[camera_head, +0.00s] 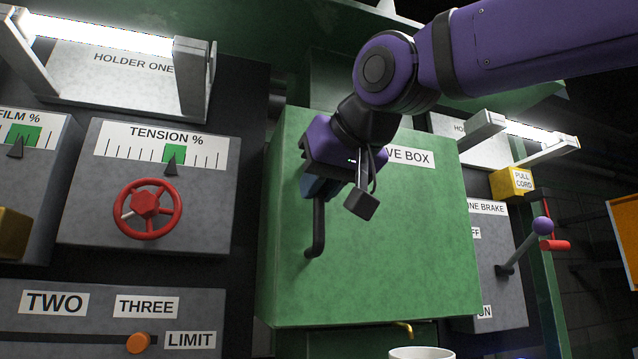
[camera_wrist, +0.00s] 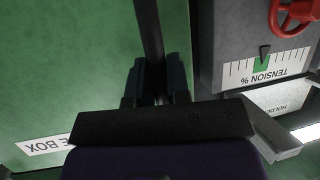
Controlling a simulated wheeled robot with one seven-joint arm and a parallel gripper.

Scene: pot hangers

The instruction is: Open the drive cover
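The drive cover (camera_head: 400,250) is the green front of a box with a white label, partly hidden by my arm, ending in "VE BOX". It looks closed in the head view. A dark vertical bar handle (camera_head: 318,230) stands on its left side. My gripper (camera_head: 314,190) is at the upper part of this handle. In the wrist view, the handle (camera_wrist: 150,35) runs between the two dark fingers (camera_wrist: 157,82), which sit close against it on both sides. The handle's upper end is hidden by my gripper in the head view.
Left of the cover is a grey tension panel (camera_head: 85,215) with a red handwheel (camera_head: 147,209). Right of it are the line brake panel (camera_head: 490,280), its purple-knobbed lever (camera_head: 520,250) and a yellow pull-cord box (camera_head: 512,183). A white cup-like rim (camera_head: 421,353) shows below.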

